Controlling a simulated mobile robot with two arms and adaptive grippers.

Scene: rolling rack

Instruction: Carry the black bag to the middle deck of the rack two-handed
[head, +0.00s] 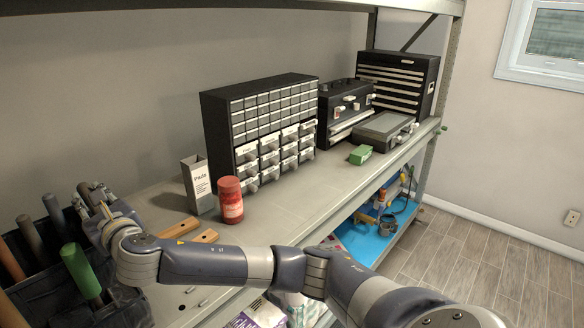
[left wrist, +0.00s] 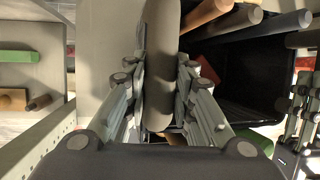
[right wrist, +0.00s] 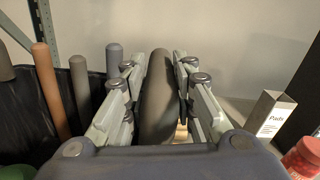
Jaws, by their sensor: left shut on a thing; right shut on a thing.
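The black bag (head: 45,285) is at the lower left of the head view, at the left end of the rack's deck (head: 160,205), with several tool handles standing out of it. Whether it rests on the deck or hangs above it I cannot tell. My right gripper (head: 95,203) is at its far right side; in the right wrist view it is shut on a dark padded bag handle (right wrist: 158,95). My left gripper (left wrist: 160,80) is outside the head view; in the left wrist view it is shut on a dark bag handle (left wrist: 160,50), beside the bag's open black inside (left wrist: 245,85).
A drawer cabinet (head: 260,125), black toolboxes (head: 398,80) and a green box (head: 360,155) are farther along. A shelf overhangs above.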

